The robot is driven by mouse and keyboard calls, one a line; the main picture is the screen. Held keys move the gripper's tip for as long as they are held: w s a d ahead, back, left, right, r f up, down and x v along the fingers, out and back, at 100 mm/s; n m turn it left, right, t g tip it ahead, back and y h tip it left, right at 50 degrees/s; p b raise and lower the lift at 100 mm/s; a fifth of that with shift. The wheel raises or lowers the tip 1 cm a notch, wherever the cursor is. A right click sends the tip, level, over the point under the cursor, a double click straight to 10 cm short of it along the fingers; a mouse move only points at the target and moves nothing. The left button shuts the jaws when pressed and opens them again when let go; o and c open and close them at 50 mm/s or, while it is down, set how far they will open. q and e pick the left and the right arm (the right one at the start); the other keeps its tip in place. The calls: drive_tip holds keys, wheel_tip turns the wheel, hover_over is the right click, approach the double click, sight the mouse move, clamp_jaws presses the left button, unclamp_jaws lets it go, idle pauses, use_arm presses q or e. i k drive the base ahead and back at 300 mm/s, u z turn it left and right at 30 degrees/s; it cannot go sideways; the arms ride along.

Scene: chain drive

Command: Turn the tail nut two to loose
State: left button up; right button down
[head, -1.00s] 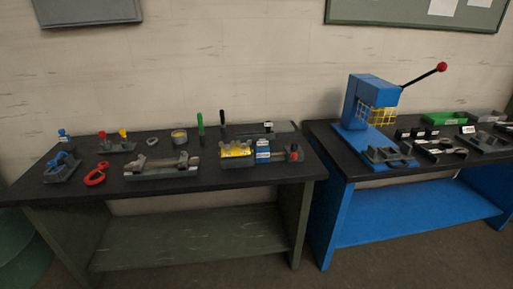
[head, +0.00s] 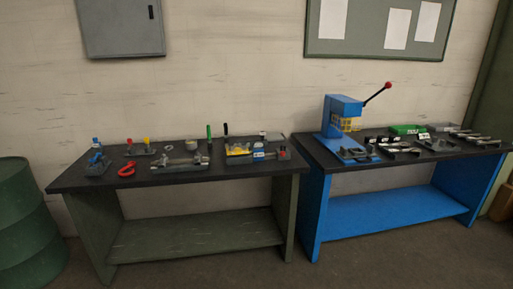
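Neither of my grippers shows in the head view. A grey fixture with a bar and end blocks (head: 180,164) lies on the dark bench top (head: 215,180) at the left. A yellow and grey fixture with a blue block (head: 240,152) stands to its right on the same bench. A small red piece (head: 282,153) is at that fixture's right end. The parts are far off and small, so I cannot tell which one is the tail nut or how it is turned.
A red looped tool (head: 126,169) and a blue-topped fixture (head: 98,163) lie on the left bench. A blue press (head: 341,118) with a red-knobbed lever stands on the blue bench (head: 319,193). A green drum (head: 27,222) stands far left. Floor before the benches is clear.

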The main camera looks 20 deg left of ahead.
sight(244, 146)
drive_tip(key=u, duration=0.5)
drive_tip(key=i, duration=0.5)
drive_tip(key=u, duration=0.55)
drive_tip(key=i, duration=0.75)
drive_tip(key=z, duration=0.65)
drive_tip(key=i, duration=0.55)
drive_tip(key=z, duration=0.6)
